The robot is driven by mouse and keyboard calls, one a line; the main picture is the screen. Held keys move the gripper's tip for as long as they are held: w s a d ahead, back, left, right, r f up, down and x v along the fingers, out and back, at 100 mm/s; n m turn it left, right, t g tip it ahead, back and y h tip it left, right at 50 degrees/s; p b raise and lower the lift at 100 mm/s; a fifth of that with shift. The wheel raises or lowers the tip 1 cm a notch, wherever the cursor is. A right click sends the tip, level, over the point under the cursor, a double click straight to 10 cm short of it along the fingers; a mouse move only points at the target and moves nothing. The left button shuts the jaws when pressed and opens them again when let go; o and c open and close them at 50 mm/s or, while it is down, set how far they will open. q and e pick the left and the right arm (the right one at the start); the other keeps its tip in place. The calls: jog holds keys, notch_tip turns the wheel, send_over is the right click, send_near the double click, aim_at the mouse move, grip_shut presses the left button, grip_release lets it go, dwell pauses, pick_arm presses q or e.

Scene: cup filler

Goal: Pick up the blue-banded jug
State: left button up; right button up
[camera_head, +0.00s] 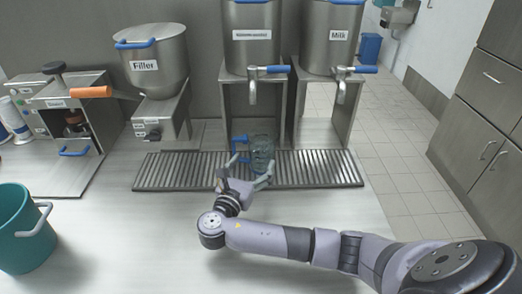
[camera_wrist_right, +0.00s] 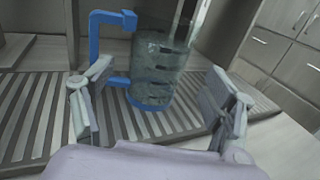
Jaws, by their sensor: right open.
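The blue-banded jug (camera_head: 262,150) is clear, with a blue handle on its left side. It stands upright on the slatted drip grate, in front of the middle dispenser's stand. In the right wrist view the jug (camera_wrist_right: 160,68) shows a blue band around its base. My right gripper (camera_head: 250,170) is open at the near side of the jug. In the right wrist view its two fingers (camera_wrist_right: 158,95) are spread wide, and the jug with its handle shows beyond and between them. I cannot tell whether either finger touches it. My left gripper is not in view.
The drip grate (camera_head: 185,174) runs along the counter. Above it are the middle dispenser (camera_head: 250,55) and the Milk dispenser (camera_head: 330,55) with blue-handled taps. The Filler machine (camera_head: 150,70) stands left. A teal bucket (camera_head: 20,240) is at the near left. The front counter is mostly clear.

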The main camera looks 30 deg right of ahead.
jog(key=p+x, duration=0.1)
jog(key=x, duration=0.6)
jog(key=shift+w+d+f, duration=0.1)
jog(key=shift+w+d, duration=0.1)
jog(key=shift+d, duration=0.05)
jog(key=c, duration=1.4)
